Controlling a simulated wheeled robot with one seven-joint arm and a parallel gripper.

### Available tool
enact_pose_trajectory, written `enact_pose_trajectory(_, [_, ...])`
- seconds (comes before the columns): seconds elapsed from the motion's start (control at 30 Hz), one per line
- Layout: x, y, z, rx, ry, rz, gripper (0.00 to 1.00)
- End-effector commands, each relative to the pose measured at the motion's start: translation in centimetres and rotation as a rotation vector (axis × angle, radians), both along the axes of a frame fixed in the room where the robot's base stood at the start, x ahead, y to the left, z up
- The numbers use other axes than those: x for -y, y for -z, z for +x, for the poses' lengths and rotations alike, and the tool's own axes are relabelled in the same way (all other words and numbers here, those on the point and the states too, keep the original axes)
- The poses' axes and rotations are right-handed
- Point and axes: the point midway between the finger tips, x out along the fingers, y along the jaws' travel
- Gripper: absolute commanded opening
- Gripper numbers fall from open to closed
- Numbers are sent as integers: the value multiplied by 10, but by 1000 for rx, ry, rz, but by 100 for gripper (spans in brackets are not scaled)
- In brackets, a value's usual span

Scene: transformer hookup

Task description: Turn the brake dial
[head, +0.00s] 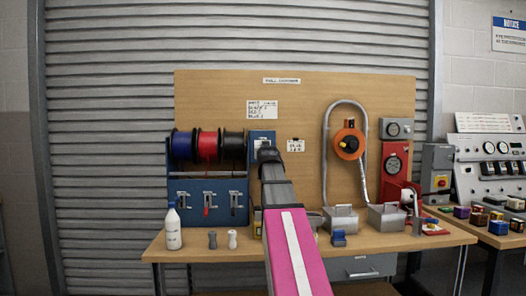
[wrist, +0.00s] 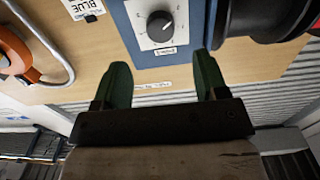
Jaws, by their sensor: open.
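A black dial (wrist: 160,22) with a white pointer line sits on a white scale plate (wrist: 145,36) with tick marks, on a blue panel (wrist: 184,50). A small label (wrist: 165,51) beside the plate is too small to read. My gripper (wrist: 161,62) is open and empty, its two dark green fingers spread on either side below the dial in the wrist view, apart from it. In the head view the blue panel (head: 262,135) is on the wooden board, right of the spools; my arm reaches up to it and hides the dial.
Blue, red and black wire spools (head: 207,145) hang left of the panel; a black spool (wrist: 262,18) is close by in the wrist view. An orange reel (head: 349,144) and metal conduit are to the right. A white bottle (head: 173,228) and metal boxes (head: 387,218) stand on the bench.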

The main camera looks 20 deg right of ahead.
Motion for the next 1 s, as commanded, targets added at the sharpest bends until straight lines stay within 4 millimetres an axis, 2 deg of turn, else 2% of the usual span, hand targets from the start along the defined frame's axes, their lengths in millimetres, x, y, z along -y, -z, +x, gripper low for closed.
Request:
enact_pose_trajectory(0.03, [3, -1, 13, -1, 0, 0, 66])
enact_pose_trajectory(0.2, [12, -1, 43, -2, 0, 1, 66])
enact_pose_trajectory(0.4, [20, -1, 69, -1, 0, 0, 66])
enact_pose_trajectory(0.77, [21, 1, 75, 0, 0, 0, 66])
enact_pose_trajectory(0.87, [21, 1, 74, -1, 0, 0, 37])
enact_pose_trajectory(0.9, [21, 0, 74, -1, 0, 0, 24])
enact_pose_trajectory(0.93, [21, 1, 74, -1, 0, 0, 17])
enact_pose_trajectory(1.0, [21, 0, 74, -1, 0, 0, 17])
